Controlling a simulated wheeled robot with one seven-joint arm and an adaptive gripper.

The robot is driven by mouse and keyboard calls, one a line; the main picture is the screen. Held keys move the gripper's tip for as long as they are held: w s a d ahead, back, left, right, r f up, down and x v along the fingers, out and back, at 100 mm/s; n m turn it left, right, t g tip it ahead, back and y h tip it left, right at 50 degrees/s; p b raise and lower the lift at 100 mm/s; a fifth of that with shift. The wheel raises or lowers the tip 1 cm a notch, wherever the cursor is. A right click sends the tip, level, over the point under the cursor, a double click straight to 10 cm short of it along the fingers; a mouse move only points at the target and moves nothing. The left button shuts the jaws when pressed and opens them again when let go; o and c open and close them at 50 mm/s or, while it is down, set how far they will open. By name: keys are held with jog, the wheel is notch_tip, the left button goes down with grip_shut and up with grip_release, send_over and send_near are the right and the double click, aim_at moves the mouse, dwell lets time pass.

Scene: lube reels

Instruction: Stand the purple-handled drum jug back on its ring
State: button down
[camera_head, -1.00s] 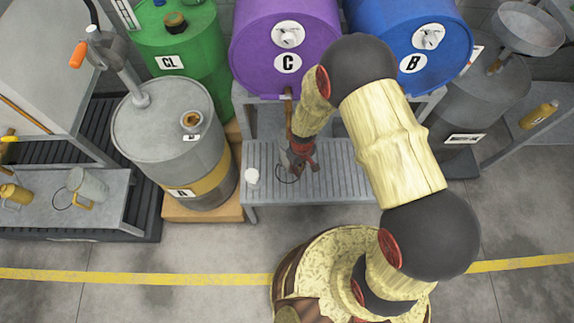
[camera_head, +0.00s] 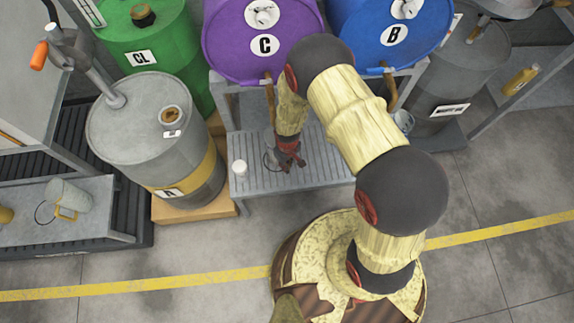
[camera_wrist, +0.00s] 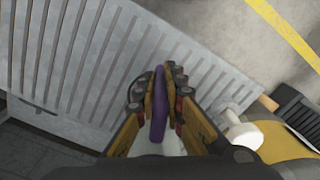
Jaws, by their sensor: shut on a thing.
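My gripper (camera_head: 288,161) is over the slatted bench below the purple drum C. In the wrist view my gripper (camera_wrist: 166,82) is shut on the purple handle (camera_wrist: 160,105) of the drum jug. The jug's pale body (camera_wrist: 165,145) shows only in part, between and below the fingers; in the head view my gripper and arm hide most of it. A thin dark ring (camera_head: 266,163) lies on the bench just left of my gripper, partly covered. I cannot tell whether the jug touches the bench.
The slatted bench (camera_head: 325,168) has a small white piece (camera_head: 239,168) at its front left. Grey drum A (camera_head: 135,120) stands left, purple drum C (camera_head: 235,45) and blue drum B (camera_head: 360,40) above. Another jug (camera_head: 68,195) with a yellow handle stands far left. Floor in front is open.

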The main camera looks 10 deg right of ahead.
jog(key=c, duration=2.3)
grip_release()
jog(key=shift+f, duration=0.1)
jog(key=shift+c, duration=0.2)
jog(key=o, duration=0.5)
jog(key=shift+c, duration=0.2)
notch_tip(320, 180, up, 12)
jog(key=p, duration=0.3)
jog(key=shift+r+p, duration=0.2)
jog(key=shift+p, duration=0.15)
jog(key=w+d+r+m+t, duration=0.1)
jog(key=d+r, duration=0.1)
jog(key=r, duration=1.1)
jog(key=w+d+r+m+t, duration=0.1)
jog(key=d+r+m, duration=0.1)
jog(key=r, duration=1.2)
jog(key=s+d+r+m+t, duration=0.1)
jog(key=s+d+r, duration=0.2)
jog(key=s+r, duration=0.5)
jog(key=s+d+r+m+t, duration=0.2)
jog(key=s+d+r, duration=0.2)
jog(key=s+r, duration=0.5)
notch_tip(320, 180, up, 3)
jog(key=shift+f+t, duration=0.2)
jog(key=shift+t, duration=0.1)
